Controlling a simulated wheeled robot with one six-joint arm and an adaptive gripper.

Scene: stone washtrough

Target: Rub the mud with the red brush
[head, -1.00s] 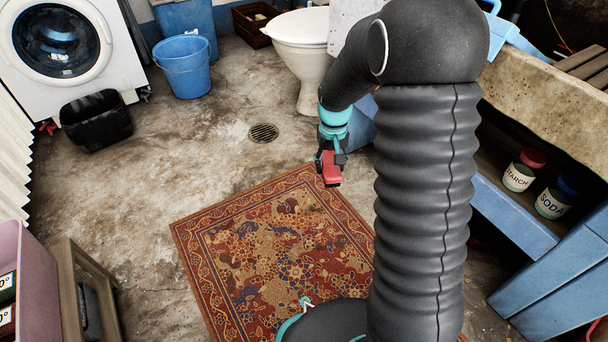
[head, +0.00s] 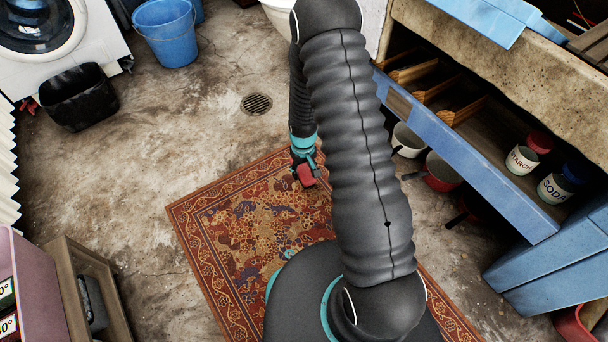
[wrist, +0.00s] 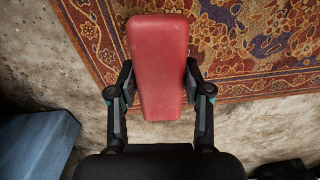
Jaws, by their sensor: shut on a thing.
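My gripper (head: 304,166) is shut on the red brush (head: 306,176), above the patterned rug's far right part in the head view. In the wrist view the red brush (wrist: 158,65) is a smooth red block gripped on both sides by the fingers of my gripper (wrist: 158,88). Its bristles are hidden beneath it. The rug (head: 225,235) has a busy red, gold and blue pattern. Brown shades on the rug blend with its pattern, and I cannot tell mud from pattern. The height of the brush over the rug is unclear.
A floor drain (head: 256,104), blue bucket (head: 166,32) and black tub (head: 79,97) lie beyond the rug. On the right stands a stone trough (head: 500,70) over a blue-edged shelf (head: 470,165) with jars and pots. A wooden stand (head: 65,280) is at left. Bare concrete lies left of the rug.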

